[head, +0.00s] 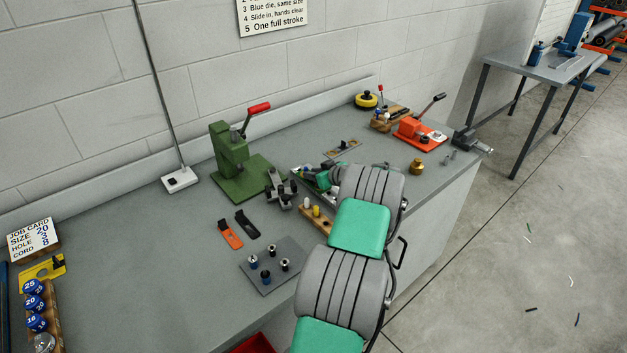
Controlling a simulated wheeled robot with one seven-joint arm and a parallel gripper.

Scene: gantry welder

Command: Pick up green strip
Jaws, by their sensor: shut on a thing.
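My gripper (281,190) is in the head view, low over the bench just right of the green press. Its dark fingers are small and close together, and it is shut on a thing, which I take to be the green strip. I cannot make out the strip clearly; the fingers and my wrist hide it.
A green press (231,158) with a red-handled lever stands close to the gripper. A grey plate (270,267) with several short pegs lies in front. A wooden block (318,220) with pegs is beside my arm. An orange press (412,130) stands farther right.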

